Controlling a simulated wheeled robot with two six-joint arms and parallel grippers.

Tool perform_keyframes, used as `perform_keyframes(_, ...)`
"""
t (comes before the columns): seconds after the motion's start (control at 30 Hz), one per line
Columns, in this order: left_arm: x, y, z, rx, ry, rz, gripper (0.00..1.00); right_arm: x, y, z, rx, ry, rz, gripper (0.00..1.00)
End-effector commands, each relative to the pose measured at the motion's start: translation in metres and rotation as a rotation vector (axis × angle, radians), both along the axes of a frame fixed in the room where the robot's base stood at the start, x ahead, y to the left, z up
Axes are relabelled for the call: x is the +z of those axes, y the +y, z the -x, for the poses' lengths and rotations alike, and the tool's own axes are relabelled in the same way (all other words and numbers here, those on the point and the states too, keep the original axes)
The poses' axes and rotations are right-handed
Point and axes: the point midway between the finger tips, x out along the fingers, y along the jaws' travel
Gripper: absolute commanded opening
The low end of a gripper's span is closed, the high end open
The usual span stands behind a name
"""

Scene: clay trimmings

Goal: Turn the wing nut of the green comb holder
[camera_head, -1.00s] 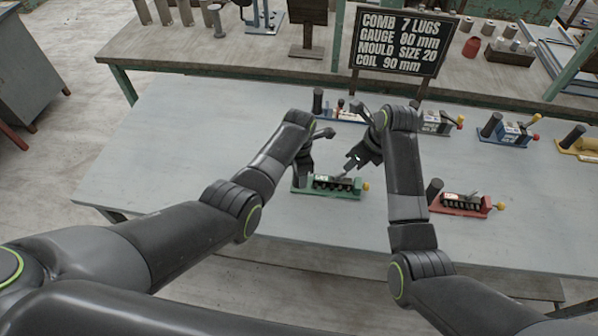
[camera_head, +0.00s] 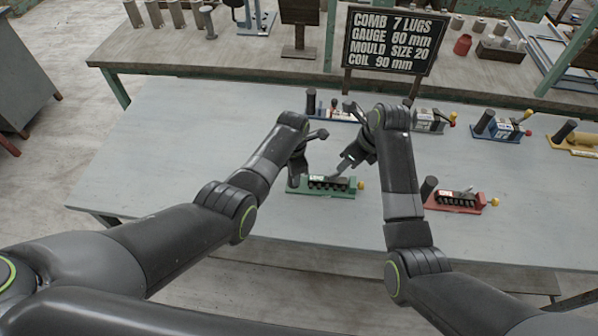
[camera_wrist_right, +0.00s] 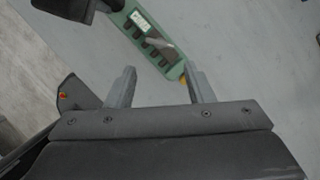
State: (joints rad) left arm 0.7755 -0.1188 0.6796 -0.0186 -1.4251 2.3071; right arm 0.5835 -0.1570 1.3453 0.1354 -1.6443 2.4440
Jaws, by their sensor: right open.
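The green comb holder (camera_head: 318,193) lies near the front edge of the table, with a black toothed comb, a pale label and a yellow knob (camera_head: 360,185) at its right end. In the right wrist view the holder (camera_wrist_right: 172,72) runs diagonally at the top, with a grey metal piece (camera_wrist_right: 159,43) on it. I cannot make out the wing nut clearly. My left gripper (camera_head: 295,178) is at the holder's left end; its fingers are hidden. My right gripper (camera_head: 345,166) is above the holder's right half, open and empty; its fingers (camera_wrist_right: 160,77) stand apart near the knob.
A red holder (camera_head: 455,207) stands to the right. Blue holders (camera_head: 497,129) and a yellow one (camera_head: 572,145) stand farther back. A black sign (camera_head: 391,40) stands behind. The table's left part (camera_head: 180,140) is clear.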

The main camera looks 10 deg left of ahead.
Motion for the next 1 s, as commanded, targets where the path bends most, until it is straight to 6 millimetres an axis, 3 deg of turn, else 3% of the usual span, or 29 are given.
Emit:
perform_keyframes(0.13,0.0001,0.0001,0.0,0.0,0.0,0.0,0.0,0.0005,0.0002,0.0006,0.068,-0.023,0.016,0.65)
perform_keyframes(1.0,0.0001,0.0002,0.0,0.0,0.0,-0.001,0.0,0.0096,0.0019,0.0088,1.294,-0.41,0.339,0.65)
